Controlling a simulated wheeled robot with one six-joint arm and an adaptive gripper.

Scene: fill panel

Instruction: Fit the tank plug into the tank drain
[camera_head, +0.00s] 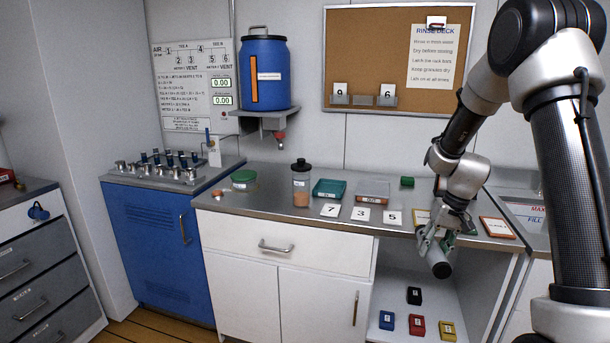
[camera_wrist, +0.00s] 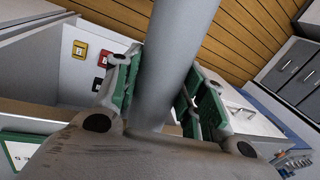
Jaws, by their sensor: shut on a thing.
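My gripper (camera_head: 436,240) is shut on a long grey cylinder (camera_head: 440,267), which I take to be the tank plug. It is held tilted, in front of the counter's front edge at the right, above the open shelf space. In the wrist view the grey cylinder (camera_wrist: 166,70) runs between the green-padded fingers of my gripper (camera_wrist: 160,88) and out of the top of the picture. A tank with a MAX FILL label (camera_head: 537,212) shows at the right, partly behind my arm. Its drain is not visible.
The counter (camera_head: 285,225) carries number cards, a green tray (camera_head: 328,188), a jar (camera_head: 301,185) and an orange-framed card (camera_head: 497,227). Several small coloured boxes lie on the lower shelf (camera_head: 400,297). A blue barrel (camera_head: 265,75) stands on a wall bracket.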

